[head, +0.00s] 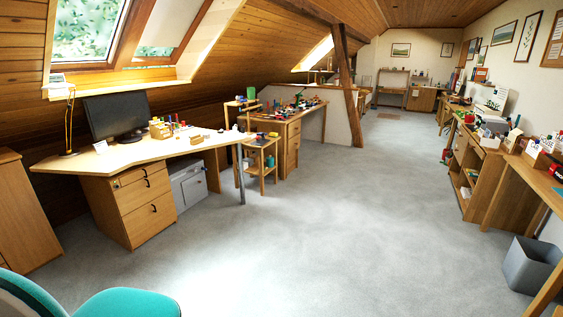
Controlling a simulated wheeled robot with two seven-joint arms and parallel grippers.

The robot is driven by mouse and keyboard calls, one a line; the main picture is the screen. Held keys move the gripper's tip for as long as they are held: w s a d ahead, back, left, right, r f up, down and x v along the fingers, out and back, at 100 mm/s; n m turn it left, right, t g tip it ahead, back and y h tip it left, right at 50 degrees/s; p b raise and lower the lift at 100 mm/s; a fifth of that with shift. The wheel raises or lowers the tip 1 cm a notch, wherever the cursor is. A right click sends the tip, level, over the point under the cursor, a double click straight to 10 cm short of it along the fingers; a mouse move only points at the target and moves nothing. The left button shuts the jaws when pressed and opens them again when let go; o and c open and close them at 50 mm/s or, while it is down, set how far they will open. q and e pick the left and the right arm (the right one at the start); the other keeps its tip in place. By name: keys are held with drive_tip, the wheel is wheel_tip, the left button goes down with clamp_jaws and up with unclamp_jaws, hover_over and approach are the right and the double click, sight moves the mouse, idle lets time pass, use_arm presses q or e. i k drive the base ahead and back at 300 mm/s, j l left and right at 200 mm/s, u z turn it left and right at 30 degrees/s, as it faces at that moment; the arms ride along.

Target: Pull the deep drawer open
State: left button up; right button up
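A wooden drawer pedestal (110,214) stands under the left desk. Its lowest front is the tallest, a deep drawer (148,222) with a small dark handle near its upper edge. It looks shut, flush with the two shallower drawers above it. A second wooden drawer unit (292,146) stands farther back under another desk, and its fronts also look shut. Neither of my grippers is in view.
A teal chair (125,303) fills the lower left, in front of the pedestal. A grey box (188,187) stands right of the pedestal under the desk (120,157). A timber post (350,95) rises farther back. A grey bin (532,265) is at right. The middle carpet is clear.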

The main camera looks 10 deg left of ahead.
sight(141, 224)
drive_tip(key=i+u, duration=0.1)
drive_tip(key=i, duration=0.4)
drive_tip(key=i+u, duration=0.15)
drive_tip(key=i, duration=0.35)
drive_tip(key=i+l+u, duration=0.1)
drive_tip(key=i, duration=0.4)
drive_tip(key=i+l+u, duration=0.1)
drive_tip(key=i, duration=0.4)
drive_tip(key=i+l+u, duration=0.15)
drive_tip(key=i+l, duration=0.15)
drive_tip(key=i, duration=0.15)
